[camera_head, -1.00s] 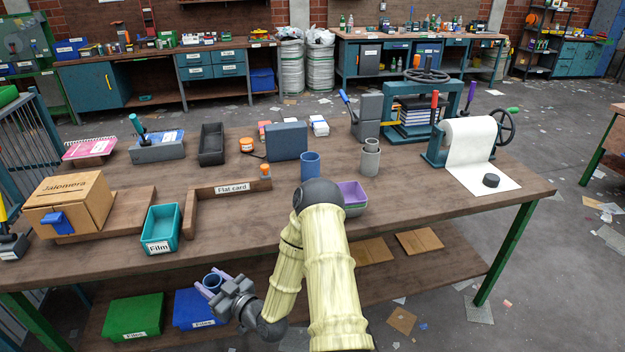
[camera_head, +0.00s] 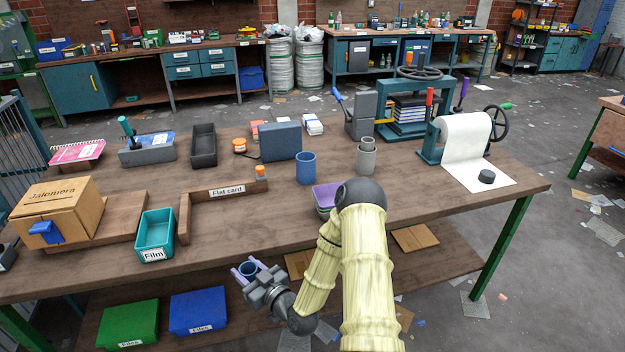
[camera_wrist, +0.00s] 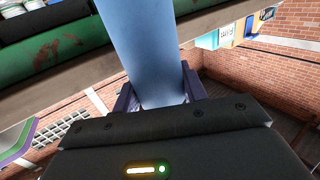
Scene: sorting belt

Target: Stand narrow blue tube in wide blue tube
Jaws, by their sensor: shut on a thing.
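The wide blue tube (camera_head: 306,168) stands upright on the bench, left of the grey tubes. My gripper (camera_head: 246,270) is in front of the bench's near edge, to the left of my arm. It is shut on the narrow blue tube (camera_head: 249,268), whose open end faces up in the head view. In the wrist view the narrow blue tube (camera_wrist: 148,50) runs up between the purple fingers (camera_wrist: 158,88). The held tube is apart from the wide blue tube, nearer to me and to its left. Its lower part is hidden by my gripper in the head view.
A purple bin (camera_head: 326,196) stands in front of the wide tube. A teal Film bin (camera_head: 155,235) and a Flat card tray (camera_head: 184,220) are to the left. Nested grey tubes (camera_head: 365,157) and a grey-blue block (camera_head: 280,142) stand near the wide tube.

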